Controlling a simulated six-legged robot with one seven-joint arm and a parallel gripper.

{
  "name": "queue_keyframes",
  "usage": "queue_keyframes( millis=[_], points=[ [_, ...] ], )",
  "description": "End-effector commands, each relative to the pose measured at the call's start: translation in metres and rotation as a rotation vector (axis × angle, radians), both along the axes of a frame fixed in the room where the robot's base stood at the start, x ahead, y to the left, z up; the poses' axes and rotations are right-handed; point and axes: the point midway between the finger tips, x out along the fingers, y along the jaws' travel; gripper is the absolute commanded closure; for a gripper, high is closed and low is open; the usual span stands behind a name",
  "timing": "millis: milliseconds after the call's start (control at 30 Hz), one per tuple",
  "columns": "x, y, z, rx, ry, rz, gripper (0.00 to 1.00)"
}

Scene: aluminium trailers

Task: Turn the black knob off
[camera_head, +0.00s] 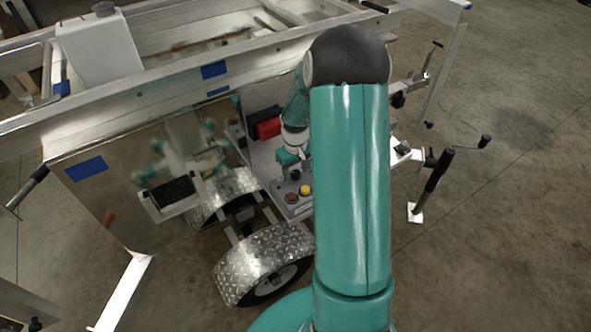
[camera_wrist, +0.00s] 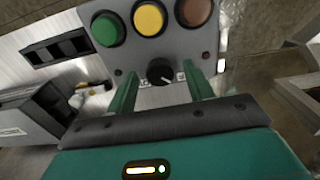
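The black knob (camera_wrist: 160,71) sits on a grey control panel (camera_wrist: 140,58), below a row of green (camera_wrist: 107,29), yellow (camera_wrist: 149,19) and brown-red (camera_wrist: 193,11) buttons in the wrist view. A white pointer mark shows on the knob. My gripper (camera_wrist: 161,74) is open, with one green finger to each side of the knob and a gap between each finger and it. I cannot tell how far the fingertips are from the panel. In the head view my gripper (camera_head: 290,158) is small above the panel (camera_head: 298,207), and the knob cannot be made out clearly.
A red box (camera_head: 268,129) stands inside the trailer compartment behind my gripper. A diamond-plate wheel fender (camera_head: 262,258) lies below the panel. A jack with a crank handle (camera_head: 440,170) stands to the right.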

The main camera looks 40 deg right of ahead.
Motion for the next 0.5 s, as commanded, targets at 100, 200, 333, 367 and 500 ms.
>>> queue_keyframes(
  millis=[100,200,333,367,500],
  points=[
    [0.0,0.0,0.0,0.0,0.0,0.0,0.48],
    [0.0,0.0,0.003,-0.001,-0.001,-0.001,0.48],
    [0.001,-0.001,0.017,-0.002,-0.004,-0.002,0.48],
    [0.001,-0.001,0.022,-0.002,-0.004,-0.002,0.48],
    [0.001,-0.001,0.052,-0.003,-0.005,-0.001,0.48]
  ],
)
